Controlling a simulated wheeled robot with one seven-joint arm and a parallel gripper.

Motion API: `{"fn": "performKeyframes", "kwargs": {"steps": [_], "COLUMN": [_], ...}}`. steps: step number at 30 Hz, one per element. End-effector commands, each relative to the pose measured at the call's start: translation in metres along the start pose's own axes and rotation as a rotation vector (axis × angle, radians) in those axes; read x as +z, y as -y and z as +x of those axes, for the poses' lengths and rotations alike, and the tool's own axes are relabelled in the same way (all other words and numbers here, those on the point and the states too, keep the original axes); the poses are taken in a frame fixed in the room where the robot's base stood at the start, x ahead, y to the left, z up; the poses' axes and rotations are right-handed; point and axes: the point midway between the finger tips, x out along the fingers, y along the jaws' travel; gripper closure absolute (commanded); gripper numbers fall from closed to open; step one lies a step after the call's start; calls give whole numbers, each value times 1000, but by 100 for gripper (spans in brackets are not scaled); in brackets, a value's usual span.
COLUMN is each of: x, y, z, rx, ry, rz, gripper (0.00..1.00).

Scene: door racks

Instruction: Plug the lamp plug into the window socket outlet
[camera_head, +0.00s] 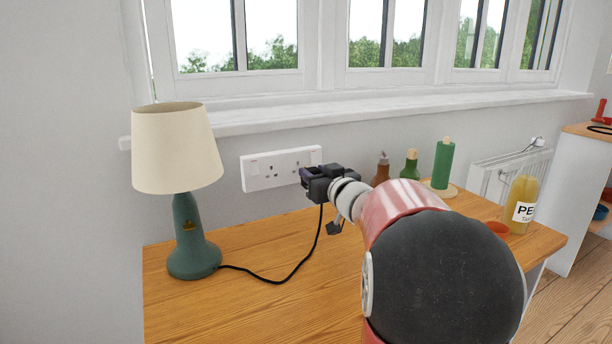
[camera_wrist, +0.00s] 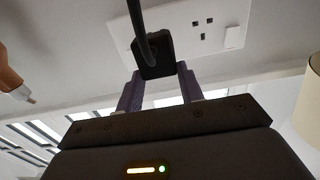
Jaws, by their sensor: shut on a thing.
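The white double socket outlet (camera_head: 256,168) is on the wall under the window, right of the lamp. It also shows in the wrist view (camera_wrist: 234,14), seen upside down. My gripper (camera_head: 312,176) is at the outlet's right end. In the wrist view my gripper (camera_wrist: 160,72) has its two purple fingers shut on the sides of the black plug (camera_wrist: 157,62). The plug overlaps one socket of the outlet, and I cannot tell whether its pins touch the holes. The other socket is uncovered. The black cord (camera_head: 284,278) runs from the plug across the table to the lamp (camera_head: 189,228).
The lamp's cream shade (camera_head: 176,150) stands left of the outlet. Brown (camera_head: 382,170) and green (camera_head: 411,166) bottles and a green roll (camera_head: 443,165) are behind and right of my arm. A yellow bottle (camera_head: 523,190) stands farther right. The wooden table (camera_head: 235,310) is clear at front left.

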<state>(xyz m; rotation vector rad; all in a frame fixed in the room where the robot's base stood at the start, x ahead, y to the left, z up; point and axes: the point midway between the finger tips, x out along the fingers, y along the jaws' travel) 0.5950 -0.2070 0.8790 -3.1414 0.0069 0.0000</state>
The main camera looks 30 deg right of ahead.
Motion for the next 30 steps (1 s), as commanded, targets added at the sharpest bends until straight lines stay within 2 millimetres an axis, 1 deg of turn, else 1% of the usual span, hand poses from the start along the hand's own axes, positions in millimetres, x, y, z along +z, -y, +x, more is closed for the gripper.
{"fn": "performKeyframes", "kwargs": {"steps": [6,10,30], "x": [0,0,0], "y": [1,1,0], "z": [16,23,24], "rx": [-2,-2,-1], "ry": [1,1,1], "rz": [-1,-1,0], "gripper": [90,90,90]}}
